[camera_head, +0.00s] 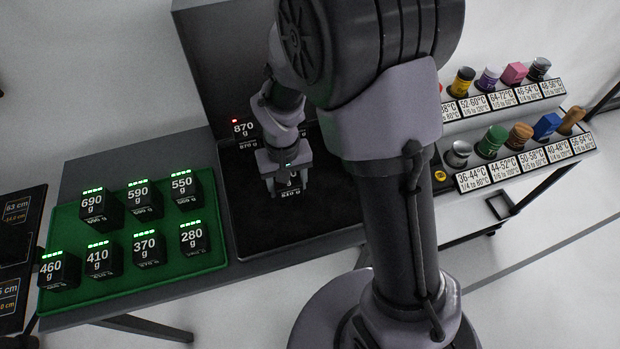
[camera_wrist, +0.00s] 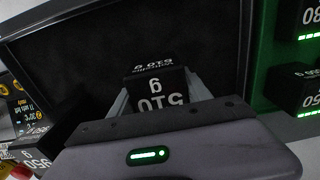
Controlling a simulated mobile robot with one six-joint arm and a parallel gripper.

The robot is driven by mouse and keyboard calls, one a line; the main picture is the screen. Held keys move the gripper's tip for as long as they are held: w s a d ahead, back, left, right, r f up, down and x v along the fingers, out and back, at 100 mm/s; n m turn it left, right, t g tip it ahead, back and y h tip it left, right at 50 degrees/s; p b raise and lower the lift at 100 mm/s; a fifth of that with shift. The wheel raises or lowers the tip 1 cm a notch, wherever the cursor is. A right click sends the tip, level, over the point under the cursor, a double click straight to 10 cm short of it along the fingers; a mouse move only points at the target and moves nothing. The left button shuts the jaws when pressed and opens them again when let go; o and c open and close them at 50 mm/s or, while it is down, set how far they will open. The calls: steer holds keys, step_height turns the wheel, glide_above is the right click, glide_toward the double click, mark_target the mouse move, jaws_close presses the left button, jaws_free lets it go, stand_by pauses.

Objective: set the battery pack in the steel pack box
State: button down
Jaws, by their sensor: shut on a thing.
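My gripper (camera_head: 288,183) is shut on a dark battery pack marked 510 g (camera_wrist: 155,92), with a jaw on each side of it. In the head view the jaws and wrist cover most of the pack. It is inside the outline of the black-floored box (camera_head: 250,225), which seems to be the steel pack box, near its middle. I cannot tell whether the pack touches the floor. A pack marked 870 g (camera_head: 243,128) with a red light stands at the back of the box, just behind my gripper.
A green mat (camera_head: 185,262) left of the box holds several packs with green lights. A tall dark panel (camera_head: 215,60) rises behind the box. Stepped racks (camera_head: 520,165) with coloured pieces stand at right. The box floor in front of the held pack is clear.

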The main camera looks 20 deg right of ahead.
glide_above(310, 186)
steer(key=shift+s+a+f+b, duration=0.15)
steer(key=shift+a+f+b, duration=0.1)
steer(key=shift+f+b, duration=0.1)
steer(key=f+b, duration=0.1)
steer(key=f, duration=0.2)
steer(key=shift+d+b, duration=0.35)
steer(key=shift+f, duration=0.4)
steer(key=shift+c, duration=2.4)
jaws_free()
steer(key=shift+a+r, duration=0.1)
steer(key=shift+r, duration=0.05)
